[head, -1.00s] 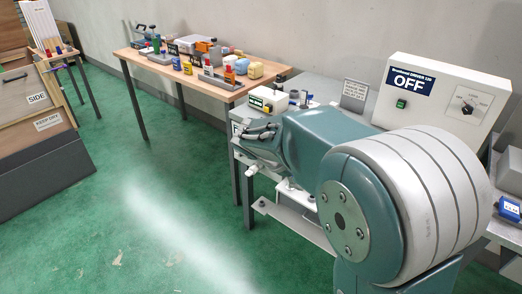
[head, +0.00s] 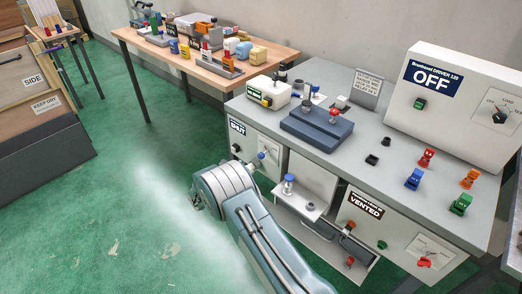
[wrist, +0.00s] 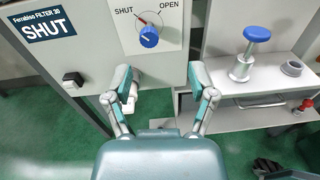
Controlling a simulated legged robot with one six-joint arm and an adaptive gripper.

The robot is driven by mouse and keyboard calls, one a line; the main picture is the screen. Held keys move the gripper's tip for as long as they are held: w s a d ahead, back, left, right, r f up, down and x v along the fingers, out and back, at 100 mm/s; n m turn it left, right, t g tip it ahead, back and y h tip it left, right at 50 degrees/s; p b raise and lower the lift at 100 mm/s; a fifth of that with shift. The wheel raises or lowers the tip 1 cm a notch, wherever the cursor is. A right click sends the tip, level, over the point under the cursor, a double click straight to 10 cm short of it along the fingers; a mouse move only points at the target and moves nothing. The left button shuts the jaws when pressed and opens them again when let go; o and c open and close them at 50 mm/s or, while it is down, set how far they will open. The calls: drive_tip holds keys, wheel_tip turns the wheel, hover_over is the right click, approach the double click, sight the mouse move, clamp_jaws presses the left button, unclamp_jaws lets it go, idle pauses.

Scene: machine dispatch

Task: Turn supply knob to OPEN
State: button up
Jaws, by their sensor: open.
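A blue knob (wrist: 149,37) sits on a white plate with the words SHUT and OPEN above it, and its red pointer aims up-left toward SHUT. The cabinet panel carries a dark label (wrist: 44,25) reading SHUT. In the head view the blue knob (head: 262,155) shows small on the cabinet front. My gripper (wrist: 160,78) is open and empty, with its fingers spread below the knob and apart from it. A white spout-like part (wrist: 130,104) shows near the left finger. In the head view my arm's end is low before the cabinet, and its fingers are not clear.
A blue-topped plunger (wrist: 251,48) stands on a shelf (head: 300,206) to the right of the knob. A black square knob (wrist: 73,79) is at the left. The bench (head: 345,165) above holds a blue-grey fixture (head: 316,134) and several coloured parts. Green floor is free at left.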

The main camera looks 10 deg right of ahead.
sight(259, 157)
drive_tip(key=shift+n+t, duration=0.4)
drive_tip(key=shift+n, duration=0.1)
drive_tip(key=x, duration=0.3)
drive_tip(key=f+x, duration=0.1)
drive_tip(key=x, duration=0.3)
drive_tip(key=w+x, duration=0.1)
drive_tip(key=x, duration=0.2)
drive_tip(key=shift+w+a+f, duration=0.15)
drive_tip(key=shift+a+f, duration=0.05)
drive_tip(key=shift+f, duration=0.2)
drive_tip(key=shift+a, duration=0.1)
drive_tip(key=shift+a, duration=0.1)
drive_tip(key=shift+c, duration=0.9)
clamp_jaws()
